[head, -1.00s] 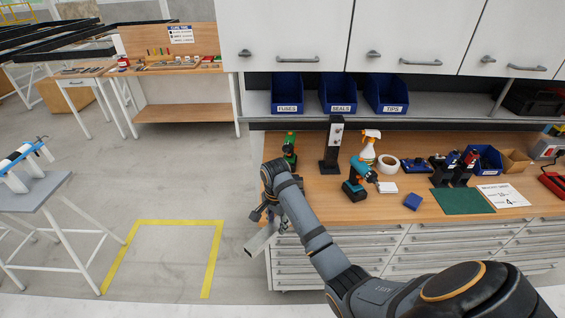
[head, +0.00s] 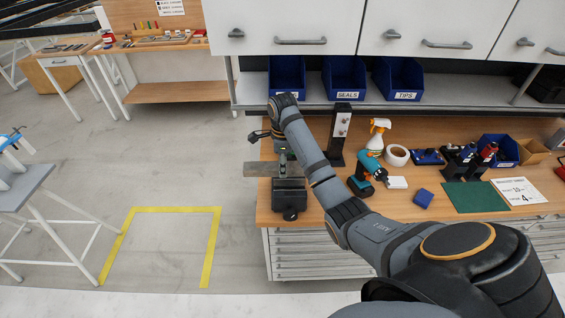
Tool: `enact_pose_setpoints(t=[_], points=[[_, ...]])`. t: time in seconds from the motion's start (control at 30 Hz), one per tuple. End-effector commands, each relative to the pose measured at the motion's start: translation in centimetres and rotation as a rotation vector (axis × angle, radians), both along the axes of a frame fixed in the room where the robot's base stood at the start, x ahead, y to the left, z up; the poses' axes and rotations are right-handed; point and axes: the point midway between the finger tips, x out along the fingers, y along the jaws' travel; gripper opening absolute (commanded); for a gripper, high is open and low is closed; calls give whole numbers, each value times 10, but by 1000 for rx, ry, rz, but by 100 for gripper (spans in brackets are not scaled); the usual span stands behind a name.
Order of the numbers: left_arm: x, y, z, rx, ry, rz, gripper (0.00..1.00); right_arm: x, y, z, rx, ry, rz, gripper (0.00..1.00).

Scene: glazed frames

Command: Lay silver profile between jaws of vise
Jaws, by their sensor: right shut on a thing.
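The silver profile (head: 260,169) is a flat grey bar lying roughly level, left to right, at the left end of the workbench. Its left part sticks out past the bench edge. My right gripper (head: 282,164) is shut on it from above, near its right part. The dark grey vise (head: 289,190) stands at the bench's left front corner, just below the profile in the head view. The profile is over or at the vise's far side; I cannot tell whether it is between the jaws. My forearm and gripper hide part of this spot. My left gripper is not in view.
On the workbench (head: 400,205), a black stand (head: 338,140), a blue drill (head: 362,180), a spray bottle (head: 376,140) and a tape roll (head: 397,155) stand right of my arm. Blue bins (head: 345,82) and white cabinets (head: 290,20) are above.

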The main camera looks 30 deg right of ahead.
Motion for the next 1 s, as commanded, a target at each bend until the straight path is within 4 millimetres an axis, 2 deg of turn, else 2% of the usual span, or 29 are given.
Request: enact_pose_setpoints(t=[0.1, 0.17, 0.27, 0.4, 0.5, 0.63, 0.8, 1.0], points=[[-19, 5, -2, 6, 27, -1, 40, 0, 0, -4, 0, 0, 0, 0], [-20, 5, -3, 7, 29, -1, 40, 0, 0, -9, -1, 1, 0, 0], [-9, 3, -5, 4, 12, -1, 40, 0, 0, -20, -1, 1, 0, 0], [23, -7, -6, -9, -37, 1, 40, 0, 0, -36, -1, 1, 0, 0], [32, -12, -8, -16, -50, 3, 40, 1, 0, -45, -1, 1, 0, 0], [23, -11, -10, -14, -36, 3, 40, 1, 0, -53, -1, -1, 0, 0], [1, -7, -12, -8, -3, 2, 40, 1, 0, -57, -1, -1, 1, 0], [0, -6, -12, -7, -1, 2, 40, 1, 0, -58, -1, -1, 1, 0]])
